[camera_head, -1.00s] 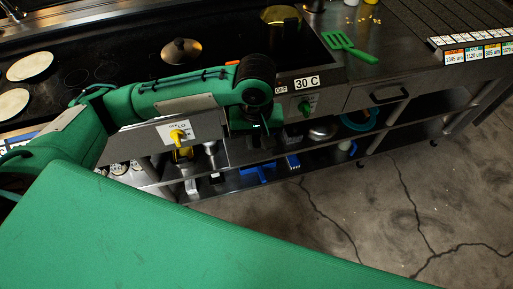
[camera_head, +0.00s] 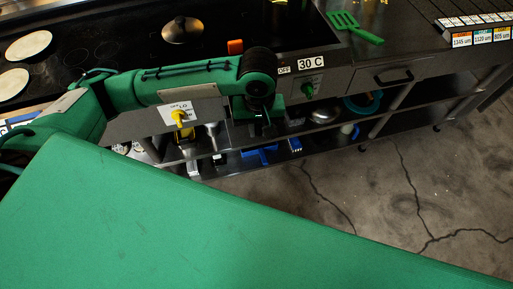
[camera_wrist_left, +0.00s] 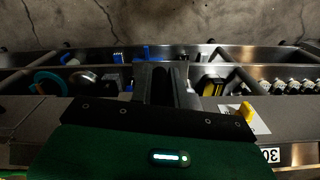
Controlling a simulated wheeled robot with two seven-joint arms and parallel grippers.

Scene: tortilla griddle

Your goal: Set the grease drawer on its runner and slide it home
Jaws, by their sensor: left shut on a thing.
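My left gripper (camera_head: 262,128) hangs at the counter front, between the panel with the yellow knob and the 30 C panel. In the left wrist view its dark fingers (camera_wrist_left: 166,84) are close together, pointing at the lower shelves. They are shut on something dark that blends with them. A dark grey box-like part (camera_head: 238,132) beside the gripper seems to be the grease drawer; its edges are hard to make out. The runner cannot be told apart, as my arm and wrist cover that stretch of the counter front. My right gripper is not in view.
The griddle (camera_head: 110,55) bears pale tortillas and a domed lid (camera_head: 182,30). A yellow knob (camera_head: 180,118) and a green knob (camera_head: 309,90) stick out on either side of my gripper. A closed drawer handle (camera_head: 394,77) is further right. Shelves below hold several items; floor in front is clear.

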